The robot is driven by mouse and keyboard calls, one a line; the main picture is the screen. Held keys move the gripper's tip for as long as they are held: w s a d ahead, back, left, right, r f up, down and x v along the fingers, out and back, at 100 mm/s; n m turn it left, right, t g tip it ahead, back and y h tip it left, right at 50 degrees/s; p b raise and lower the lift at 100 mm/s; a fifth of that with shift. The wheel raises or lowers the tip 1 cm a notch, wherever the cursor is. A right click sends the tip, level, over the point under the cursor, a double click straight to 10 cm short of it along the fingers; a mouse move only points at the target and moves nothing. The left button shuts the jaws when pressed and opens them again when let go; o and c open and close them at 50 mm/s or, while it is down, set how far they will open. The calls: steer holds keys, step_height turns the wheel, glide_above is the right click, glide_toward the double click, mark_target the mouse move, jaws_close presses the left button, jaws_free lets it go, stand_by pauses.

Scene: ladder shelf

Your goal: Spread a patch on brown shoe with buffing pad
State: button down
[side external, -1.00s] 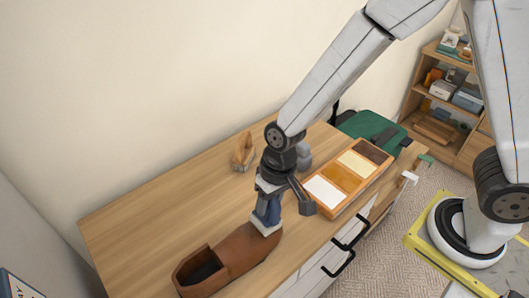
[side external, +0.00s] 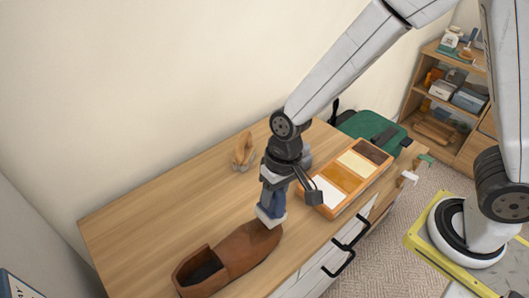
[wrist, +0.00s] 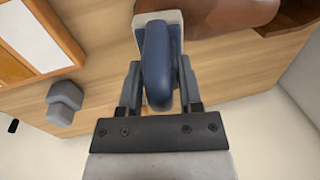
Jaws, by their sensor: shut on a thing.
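The brown shoe (side external: 240,252) lies on the wooden table near its front edge, with its opening at the lower left and its toe toward my gripper. Its toe end also shows at the top of the wrist view (wrist: 225,14). The toe has a slightly darker tone than the side. My gripper (side external: 272,188) is shut on the blue handle of the buffing pad (side external: 270,214). The pad's pale base is just above or beside the toe; I cannot tell whether it touches. In the wrist view the blue handle (wrist: 160,60) stands between both fingers.
A wooden tray (side external: 330,212) with white, tan, cream and dark brown sections lies to the right. A wooden brush-like item (side external: 243,150) stands behind. A grey object (side external: 305,157) sits behind my wrist. A green case (side external: 372,130) is at the far end. The table's left side is clear.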

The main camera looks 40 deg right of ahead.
steer(key=shift+r, duration=0.1)
steer(key=shift+d+r, duration=0.2)
steer(key=shift+r, duration=1.05)
steer(key=shift+d+r, duration=0.2)
steer(key=shift+r, duration=1)
steer(key=shift+w+d, duration=0.3)
steer(key=shift+w, duration=0.1)
steer(key=w+d+r, duration=0.1)
steer(key=w+d, duration=1)
steer(key=d, duration=0.5)
steer(key=shift+r, duration=0.4)
steer(key=shift+a, duration=0.1)
